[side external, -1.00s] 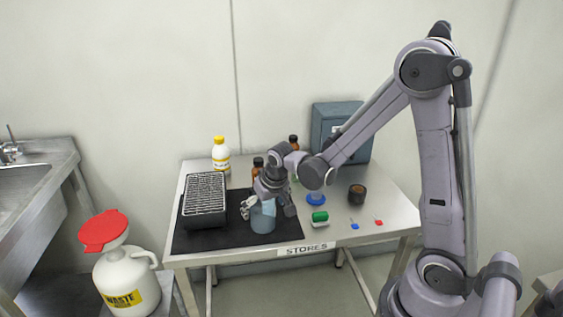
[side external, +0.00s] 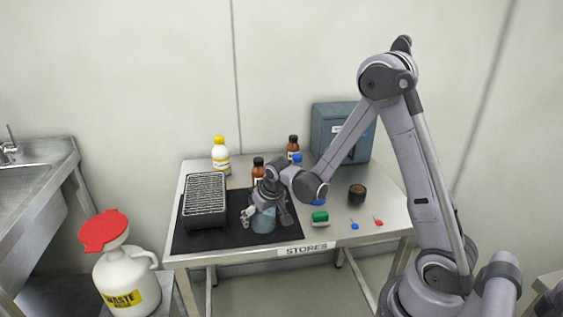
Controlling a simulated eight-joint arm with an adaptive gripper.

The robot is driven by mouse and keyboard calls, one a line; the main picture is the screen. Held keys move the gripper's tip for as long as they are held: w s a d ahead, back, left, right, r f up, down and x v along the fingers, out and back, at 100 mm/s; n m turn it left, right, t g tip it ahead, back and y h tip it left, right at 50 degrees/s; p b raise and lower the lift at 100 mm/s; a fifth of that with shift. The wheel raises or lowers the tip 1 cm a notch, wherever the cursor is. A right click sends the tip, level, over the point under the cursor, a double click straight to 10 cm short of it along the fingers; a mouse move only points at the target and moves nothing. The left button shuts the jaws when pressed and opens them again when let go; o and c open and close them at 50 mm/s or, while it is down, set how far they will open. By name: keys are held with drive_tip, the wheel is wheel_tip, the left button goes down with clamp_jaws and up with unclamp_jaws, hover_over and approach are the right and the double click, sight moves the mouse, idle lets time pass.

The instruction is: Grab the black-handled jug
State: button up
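A blue-grey, see-through jug (side external: 263,225) stands upright on the black mat (side external: 228,238), near the front edge of the table. Its upper part is hidden behind my gripper, and I cannot make out its black handle. My gripper (side external: 267,215) comes down over the jug from above. Its fingers are spread, one showing at the left of the jug and one at the right. Whether either finger touches the jug is too small to tell.
A black rack (side external: 205,200) stands close at the left of the jug. Brown bottles (side external: 258,166) and a yellow-capped white bottle (side external: 220,155) stand behind. A green item (side external: 320,217) lies to the right. A blue-grey box (side external: 335,130) stands at the back right.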

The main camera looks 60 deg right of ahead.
drive_tip(key=c, duration=0.5)
drive_tip(key=shift+r, duration=0.1)
